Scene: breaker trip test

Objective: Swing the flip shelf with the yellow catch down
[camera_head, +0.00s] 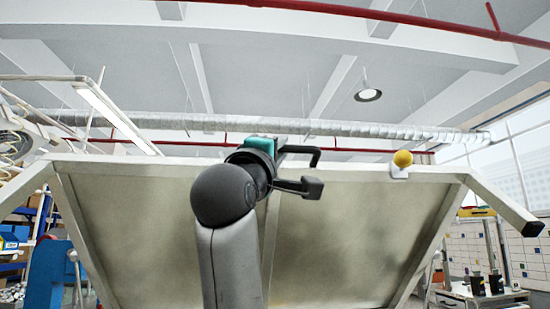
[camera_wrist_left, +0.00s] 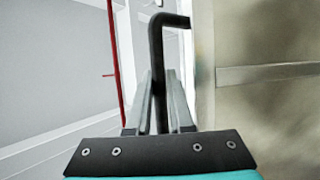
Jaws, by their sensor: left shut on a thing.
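The flip shelf (camera_head: 345,235) is a large beige panel in a pale frame, standing steeply raised across the middle of the head view. The yellow catch (camera_head: 403,158), a round knob on a white mount, sits on its upper edge, right of centre. My left arm reaches up in front of the panel. My left gripper (camera_wrist_left: 160,78) is shut on a black bent bar (camera_wrist_left: 158,45), which runs between its fingers and hooks right beyond them. A black hook (camera_head: 303,150) also shows at the panel's upper edge in the head view, where my fingertips are hidden.
The frame's right arm ends in a dark tip (camera_head: 532,228). A bench with dark items (camera_head: 485,284) stands at the lower right. Blue storage things (camera_head: 52,270) are at the lower left. Above the panel the space is open up to a silver duct (camera_head: 250,125).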

